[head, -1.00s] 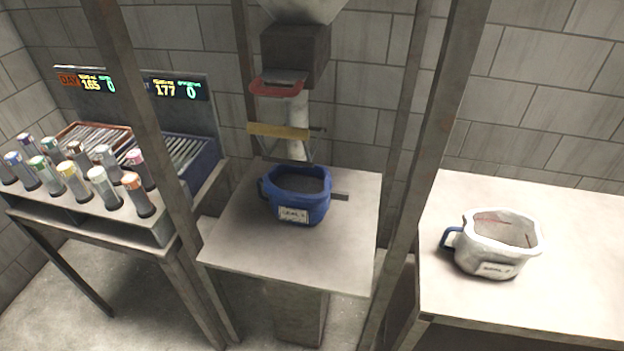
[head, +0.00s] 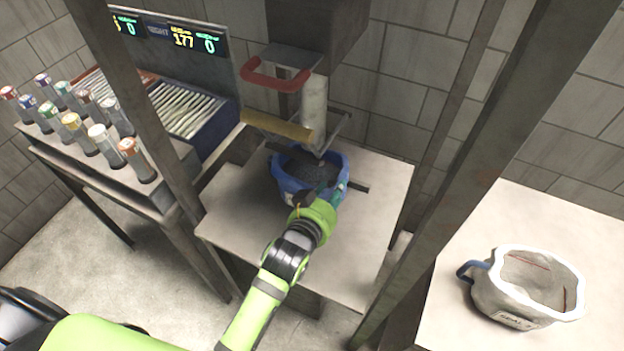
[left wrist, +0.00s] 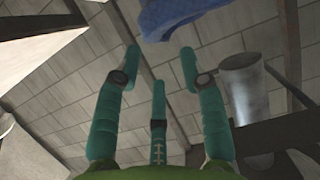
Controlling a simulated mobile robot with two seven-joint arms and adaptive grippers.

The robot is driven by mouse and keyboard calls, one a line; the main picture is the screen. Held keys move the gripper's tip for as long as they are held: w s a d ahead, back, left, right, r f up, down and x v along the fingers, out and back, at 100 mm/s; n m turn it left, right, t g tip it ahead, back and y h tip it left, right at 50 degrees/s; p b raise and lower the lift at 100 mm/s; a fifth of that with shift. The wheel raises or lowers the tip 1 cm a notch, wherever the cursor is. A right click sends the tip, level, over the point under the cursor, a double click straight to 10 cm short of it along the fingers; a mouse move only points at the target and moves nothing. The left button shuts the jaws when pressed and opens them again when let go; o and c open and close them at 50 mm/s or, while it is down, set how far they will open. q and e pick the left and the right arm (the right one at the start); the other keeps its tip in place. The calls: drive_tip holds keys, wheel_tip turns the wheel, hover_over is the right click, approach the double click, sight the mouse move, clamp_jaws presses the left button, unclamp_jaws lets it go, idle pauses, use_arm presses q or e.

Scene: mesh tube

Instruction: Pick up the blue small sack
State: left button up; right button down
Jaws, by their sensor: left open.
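The blue small sack (head: 284,181) stands upright on the middle table, with dark grains inside and its front partly hidden by my left arm. My left gripper (head: 324,192) is at the sack's near right side in the head view, its fingers partly hidden by its own palm. In the left wrist view its teal fingers (left wrist: 160,65) are spread with nothing between them, and part of the blue sack (left wrist: 185,18) shows beyond them at the top. I cannot tell whether a finger touches the sack. My right gripper is not in view.
A red handle (head: 275,78) and a yellow bar (head: 277,125) hang on the chute above the sack. Metal posts flank the middle table (head: 360,235). A white sack (head: 525,288) stands on the right table. A rack of capped tubes (head: 160,185) is at left.

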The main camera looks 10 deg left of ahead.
sight(344, 175)
use_arm(q)
drive_tip(key=shift+p+x, duration=0.8)
drive_tip(key=shift+x, duration=3.65)
drive_tip(key=shift+f, duration=0.15)
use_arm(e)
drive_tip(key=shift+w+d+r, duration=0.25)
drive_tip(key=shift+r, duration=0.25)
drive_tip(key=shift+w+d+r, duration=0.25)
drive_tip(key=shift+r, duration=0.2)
use_arm(q)
drive_tip(key=shift+s, duration=0.1)
clamp_jaws()
drive_tip(key=shift+r, duration=0.2)
